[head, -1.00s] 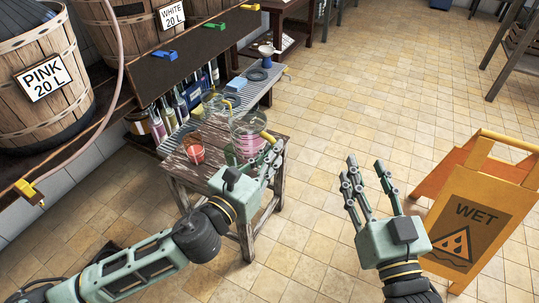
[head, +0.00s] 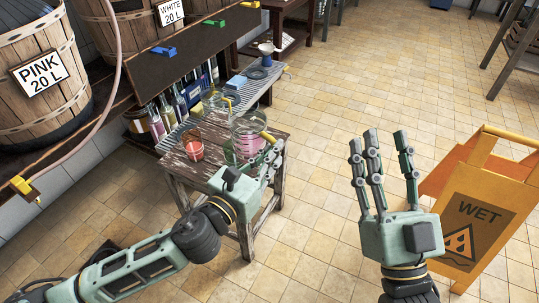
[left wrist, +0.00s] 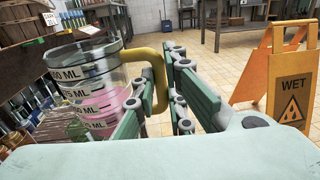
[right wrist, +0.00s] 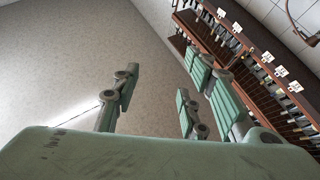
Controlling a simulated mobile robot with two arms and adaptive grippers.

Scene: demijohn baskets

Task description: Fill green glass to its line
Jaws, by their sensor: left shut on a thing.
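A clear measuring jug (head: 246,124) with black ML marks and a yellow handle holds pink liquid in its lower part. It is at the right side of the small worn wooden table. My left gripper (head: 268,160) is shut on its handle (left wrist: 158,75); the jug (left wrist: 95,72) looks upright. I cannot tell whether it touches the table. Something green, probably the green glass (left wrist: 76,129), shows low beside the jug in the left wrist view; its line and contents are unclear. A red-tinted glass (head: 194,150) stands left on the table. My right gripper (head: 384,165) is open and empty over the floor.
The wooden table (head: 213,131) stands before a ribbed grey counter (head: 258,88). Bottles (head: 178,103) line the left. A barrel labelled PINK 20 L (head: 42,78) has a hose with a yellow tap. A yellow WET sign (head: 478,215) stands right. Floor between is clear.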

